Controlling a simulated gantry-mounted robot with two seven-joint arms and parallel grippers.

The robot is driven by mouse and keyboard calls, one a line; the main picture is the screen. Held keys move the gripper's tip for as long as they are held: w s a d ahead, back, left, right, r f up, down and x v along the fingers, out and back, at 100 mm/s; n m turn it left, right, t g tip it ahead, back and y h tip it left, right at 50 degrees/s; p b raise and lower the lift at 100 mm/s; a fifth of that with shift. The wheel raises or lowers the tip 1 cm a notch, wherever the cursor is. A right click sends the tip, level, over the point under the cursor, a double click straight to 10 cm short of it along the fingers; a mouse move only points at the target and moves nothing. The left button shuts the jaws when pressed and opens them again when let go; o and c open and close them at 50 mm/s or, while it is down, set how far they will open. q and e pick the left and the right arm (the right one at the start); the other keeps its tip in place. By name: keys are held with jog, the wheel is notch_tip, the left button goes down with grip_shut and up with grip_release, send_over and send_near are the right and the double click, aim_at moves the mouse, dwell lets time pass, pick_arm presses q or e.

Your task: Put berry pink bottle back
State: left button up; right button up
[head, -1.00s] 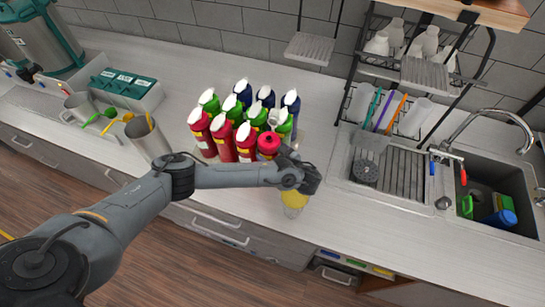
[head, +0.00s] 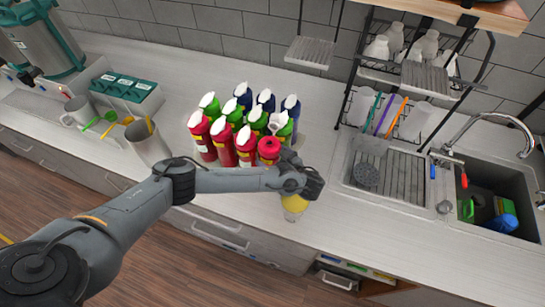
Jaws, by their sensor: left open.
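Several berry pink bottles stand upright in the front row of a tight bottle group: one at the left (head: 202,137), one beside it (head: 223,143), one further right (head: 246,150). At the right end of that row is a pink bottle with a round red top (head: 268,150) and no white spout visible. My left gripper (head: 312,184) is open, just right of and in front of this bottle. Its fingers are mostly hidden by the wrist, and I see no bottle in it. My right gripper is out of view.
Green bottles (head: 233,114) and blue bottles (head: 243,94) stand behind the pink ones. A clear cup with yellow contents (head: 294,205) sits below my left gripper at the counter's front. The drying rack (head: 405,120) and sink (head: 505,190) are at the right.

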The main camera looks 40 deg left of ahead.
pick_arm(q)
jog(key=p+v, duration=0.1)
jog(key=v, duration=0.1)
jog(key=p+v, duration=0.1)
jog(key=v, duration=0.2)
jog(key=shift+a+r, duration=0.15)
jog(key=shift+r, duration=0.1)
jog(key=p+v, duration=0.6)
jog(key=shift+f, duration=0.25)
